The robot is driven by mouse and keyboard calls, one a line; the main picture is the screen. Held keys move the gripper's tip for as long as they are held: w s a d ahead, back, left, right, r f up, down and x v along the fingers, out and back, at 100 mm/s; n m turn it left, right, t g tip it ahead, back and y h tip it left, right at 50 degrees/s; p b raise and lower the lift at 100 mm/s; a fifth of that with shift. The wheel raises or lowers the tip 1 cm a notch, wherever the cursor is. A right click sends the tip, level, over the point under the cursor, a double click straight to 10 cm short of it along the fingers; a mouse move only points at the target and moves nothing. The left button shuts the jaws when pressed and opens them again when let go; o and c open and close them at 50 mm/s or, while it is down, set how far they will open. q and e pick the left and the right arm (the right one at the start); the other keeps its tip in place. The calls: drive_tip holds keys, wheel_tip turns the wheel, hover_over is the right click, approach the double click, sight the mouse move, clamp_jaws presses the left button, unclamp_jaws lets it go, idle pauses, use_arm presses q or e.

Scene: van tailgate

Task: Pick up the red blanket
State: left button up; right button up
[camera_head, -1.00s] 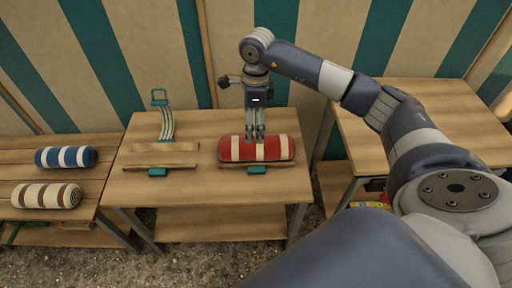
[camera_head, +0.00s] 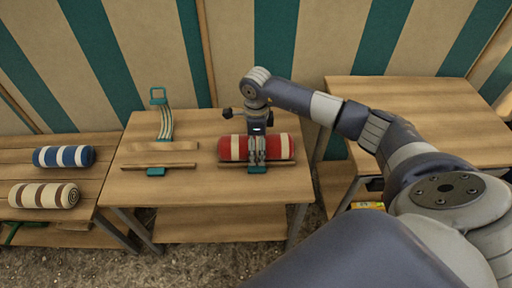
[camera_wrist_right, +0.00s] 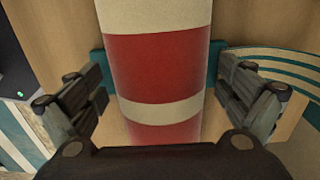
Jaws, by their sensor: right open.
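The red blanket (camera_head: 284,147) is a roll with cream stripes, lying in a wooden carrier (camera_head: 225,163) on the middle table. My right gripper (camera_head: 257,168) is over the middle of the roll, in front of part of it. In the right wrist view the red blanket (camera_wrist_right: 155,70) runs between the two open fingers of my right gripper (camera_wrist_right: 160,100), with a gap on each side. A teal strap (camera_wrist_right: 270,65) lies beyond the right finger. My left gripper is in neither view.
An empty wooden carrier (camera_head: 160,166) with a teal handle and striped strap lies left on the same table (camera_head: 200,190). A blue striped roll (camera_head: 64,156) and a cream-and-brown roll (camera_head: 44,195) lie on the left bench. The right table (camera_head: 440,110) has a clear top.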

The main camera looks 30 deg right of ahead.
drive_tip(key=shift+r, duration=0.1)
drive_tip(key=c, duration=1.4)
